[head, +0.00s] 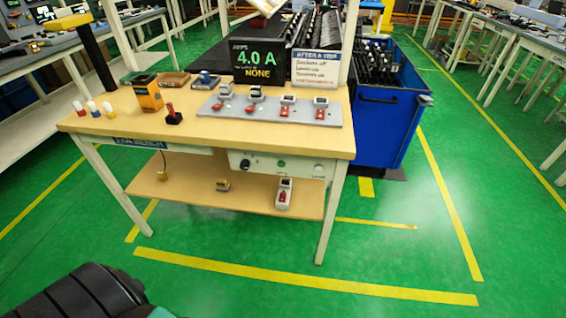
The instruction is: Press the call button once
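A wooden-topped workbench (215,135) stands in front of me. A pale control panel (300,170) hangs under its front edge on the right. The panel carries a black round knob (245,164), a small green round button (281,164) and a pale round control (318,168) at the right end. The small labels beneath them are too blurred to read, so I cannot tell which is the call button. Neither of my grippers is in view. A black rounded part at the lower left looks like part of my own arm.
A grey strip (262,114) on the bench holds several red-switched devices. Behind it a black display (259,62) reads "4.0 A" and "NONE". A blue bin (385,120) stands right of the bench. Green floor with yellow lines is clear in front.

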